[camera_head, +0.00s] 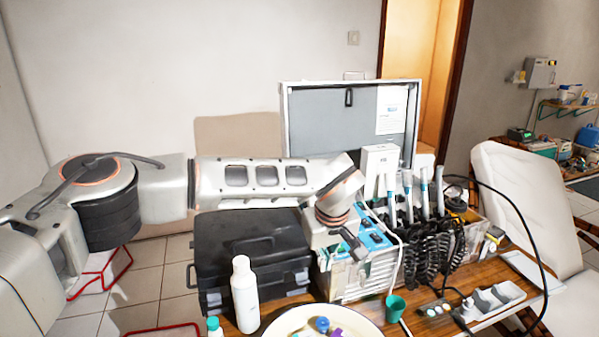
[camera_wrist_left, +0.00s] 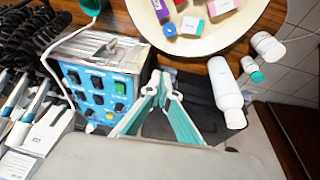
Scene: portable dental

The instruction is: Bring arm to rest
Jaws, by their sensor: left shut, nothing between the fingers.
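My left arm (camera_head: 255,180) reaches in from the left, across the black case, to above the blue-topped dental unit. My left gripper (camera_head: 357,247) points down there in the head view, beside the unit's blue control panel (camera_head: 375,238). In the left wrist view the gripper's two fingers (camera_wrist_left: 163,88) come together at the tips, with nothing between them. The same control panel (camera_wrist_left: 95,95) with its knobs and green switch lies to the left of the fingers there. My right gripper is in neither view.
The black case (camera_head: 250,250), a white bottle (camera_head: 244,295), a cream bowl (camera_head: 275,327) and a green cup (camera_head: 395,307) crowd the wooden table. Dental handpieces (camera_head: 423,190) with coiled hoses stand right of the gripper. An open grey lid (camera_head: 325,125) rises behind.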

